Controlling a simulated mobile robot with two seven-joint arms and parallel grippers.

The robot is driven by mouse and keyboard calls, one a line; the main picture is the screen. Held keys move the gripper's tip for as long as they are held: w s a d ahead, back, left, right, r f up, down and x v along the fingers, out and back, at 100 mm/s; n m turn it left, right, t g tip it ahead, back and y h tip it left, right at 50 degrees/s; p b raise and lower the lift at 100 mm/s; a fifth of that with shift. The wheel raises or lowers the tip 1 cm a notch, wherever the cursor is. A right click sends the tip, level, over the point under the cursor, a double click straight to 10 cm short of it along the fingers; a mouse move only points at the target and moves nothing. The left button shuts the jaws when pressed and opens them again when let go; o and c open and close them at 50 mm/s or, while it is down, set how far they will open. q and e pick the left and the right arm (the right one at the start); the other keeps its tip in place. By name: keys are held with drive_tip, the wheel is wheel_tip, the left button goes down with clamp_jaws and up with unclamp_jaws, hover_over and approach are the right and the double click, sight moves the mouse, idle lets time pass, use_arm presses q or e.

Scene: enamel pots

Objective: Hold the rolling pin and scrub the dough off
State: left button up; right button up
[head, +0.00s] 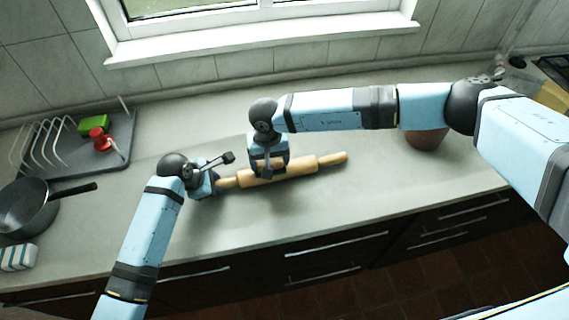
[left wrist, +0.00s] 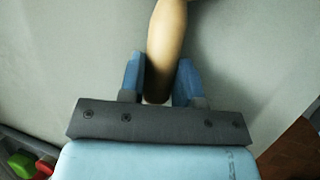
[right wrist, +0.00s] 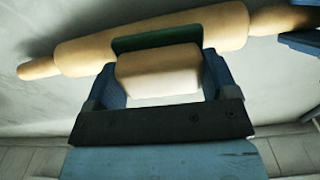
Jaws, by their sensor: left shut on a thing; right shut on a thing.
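The wooden rolling pin (head: 296,169) lies on the counter, slanting up to the right in the head view. My left gripper (head: 214,184) is shut on its left handle; the left wrist view shows the pin (left wrist: 166,35) running out between the two blue fingers. My right gripper (head: 268,168) is over the barrel and shut on a cream block with a green layer, a scrubbing sponge (right wrist: 158,75). In the right wrist view the sponge's green side faces the rolling pin (right wrist: 85,55) and appears against it. I cannot make out dough on the barrel.
A dark drying rack (head: 115,155) with a green item (head: 93,123) and a red item (head: 101,139) stands at left, near a black pan (head: 30,205). A brown pot (head: 427,139) is behind my right arm.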

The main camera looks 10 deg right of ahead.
drive_tip(key=shift+a, duration=0.1)
wheel_tip(320, 180, up, 13)
idle(1.0)
drive_tip(key=d, duration=1)
idle(0.4)
use_arm(q)
drive_tip(key=o, duration=0.8)
